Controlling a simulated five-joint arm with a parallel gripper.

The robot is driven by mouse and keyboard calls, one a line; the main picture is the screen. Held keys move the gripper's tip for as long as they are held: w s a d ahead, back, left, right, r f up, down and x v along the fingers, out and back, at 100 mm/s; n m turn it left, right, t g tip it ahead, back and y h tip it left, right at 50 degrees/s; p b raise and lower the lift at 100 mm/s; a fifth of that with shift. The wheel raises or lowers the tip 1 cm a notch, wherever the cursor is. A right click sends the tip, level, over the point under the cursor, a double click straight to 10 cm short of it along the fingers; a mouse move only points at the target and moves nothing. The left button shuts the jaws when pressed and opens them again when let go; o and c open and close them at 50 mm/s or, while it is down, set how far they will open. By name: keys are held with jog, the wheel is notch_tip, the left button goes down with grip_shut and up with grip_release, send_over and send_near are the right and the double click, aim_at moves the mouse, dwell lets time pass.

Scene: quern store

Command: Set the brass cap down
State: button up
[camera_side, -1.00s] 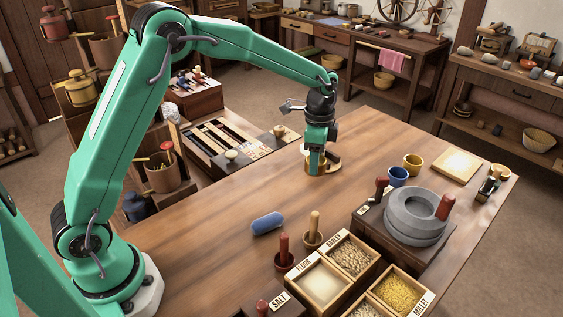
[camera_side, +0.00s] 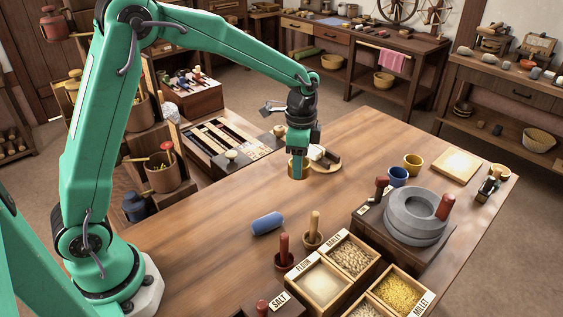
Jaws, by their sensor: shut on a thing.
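The brass cap (camera_side: 299,171) is a small gold-coloured cylinder at the lower end of my gripper (camera_side: 298,163). My gripper is shut on it, and the green fingers hide part of its side. The cap is upright over the back left part of the wooden table (camera_side: 210,220). I cannot tell whether its bottom touches the table or hangs just above it.
A blue roll (camera_side: 267,223) lies nearer the camera. Blue (camera_side: 398,177) and yellow (camera_side: 412,164) cups stand right, near a grey stone quern (camera_side: 413,217). Grain boxes (camera_side: 342,268) and red and tan handles fill the front. The table's middle is clear.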

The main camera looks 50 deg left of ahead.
jog(key=s+a+n, duration=0.1)
jog(key=s+a, duration=0.1)
jog(key=s, duration=1)
jog(key=shift+s+n, duration=0.3)
jog(key=shift+s, duration=0.05)
jog(key=shift+a, duration=0.1)
jog(key=w+a+f, duration=0.1)
jog(key=a+f, duration=0.1)
jog(key=a, duration=0.1)
jog(key=w+a+f, duration=0.1)
jog(key=a+f, duration=0.1)
jog(key=a, duration=0.2)
jog(key=w+a+f, duration=0.1)
jog(key=a+f, duration=0.1)
jog(key=a, duration=0.2)
jog(key=shift+w+f, duration=0.3)
jog(key=shift+f, duration=2.1)
jog(key=shift+f, duration=0.1)
jog(key=o, duration=1)
